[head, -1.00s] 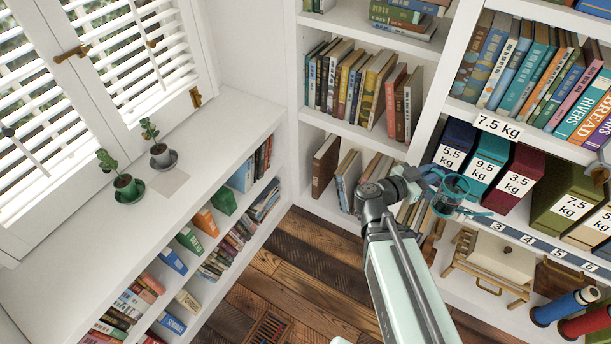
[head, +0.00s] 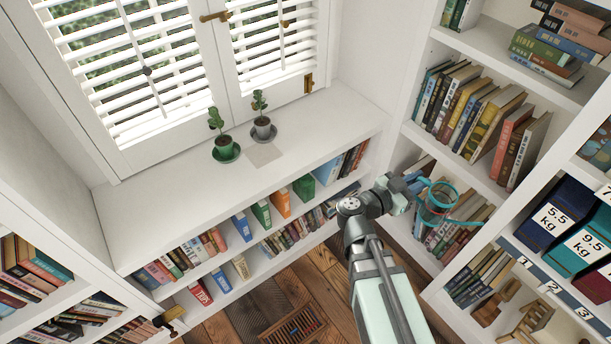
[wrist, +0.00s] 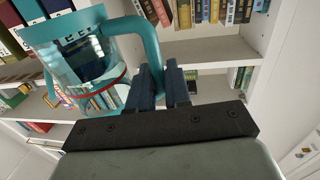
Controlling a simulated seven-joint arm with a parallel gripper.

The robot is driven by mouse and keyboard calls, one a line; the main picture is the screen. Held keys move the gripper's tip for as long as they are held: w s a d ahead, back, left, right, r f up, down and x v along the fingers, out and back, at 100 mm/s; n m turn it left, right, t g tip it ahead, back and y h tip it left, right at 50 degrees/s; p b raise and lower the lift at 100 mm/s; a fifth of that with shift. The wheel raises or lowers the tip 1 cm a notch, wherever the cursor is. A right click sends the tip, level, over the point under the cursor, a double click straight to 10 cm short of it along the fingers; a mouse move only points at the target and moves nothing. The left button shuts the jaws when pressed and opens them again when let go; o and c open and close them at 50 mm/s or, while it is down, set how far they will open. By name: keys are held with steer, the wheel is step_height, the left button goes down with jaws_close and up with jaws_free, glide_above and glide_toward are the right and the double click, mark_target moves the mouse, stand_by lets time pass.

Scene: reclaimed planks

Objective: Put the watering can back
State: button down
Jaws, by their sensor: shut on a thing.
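The teal watering can (head: 432,205), with a clear body, is held in the air in front of the right-hand bookshelf. In the wrist view the watering can (wrist: 85,62) shows large at the left, its teal handle running down between my fingers. My gripper (head: 412,184) is shut on that handle; the dark fingers of my gripper (wrist: 163,88) show close together in the wrist view. The white window ledge (head: 320,125) is to the left of the can, with a pale square mat (head: 263,154) lying bare on it.
A green pot with a plant (head: 223,143) stands on a green saucer left of the mat. A grey pot with a plant (head: 262,127) stands on a saucer just behind the mat. Bookshelves (head: 490,178) rise close at the right. The ledge's right part is clear.

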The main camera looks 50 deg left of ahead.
steer(key=s+a+r+n+g+y, duration=0.2)
steer(key=s+a+n+g+y, duration=0.45)
steer(key=s+a, duration=1.15)
steer(key=s+a+r+n+g+y, duration=0.25)
steer(key=s+a+n+y, duration=0.55)
steer(key=s+a+y, duration=0.85)
steer(key=shift+s+a+f+n+g+h, duration=0.6)
steer(key=shift+a+f+g, duration=0.3)
steer(key=shift+f, duration=1.6)
steer(key=shift+s+a+f+n+g+h, duration=0.35)
steer(key=shift+s+a+f+g, duration=0.4)
steer(key=shift+f, duration=1.8)
steer(key=shift+s+a+f+n+g+h, duration=0.5)
steer(key=shift+a+f+g, duration=0.5)
steer(key=shift+f, duration=1.5)
steer(key=shift+f, duration=0.15)
steer(key=c, duration=1.1)
jaws_free()
steer(key=shift+d, duration=0.1)
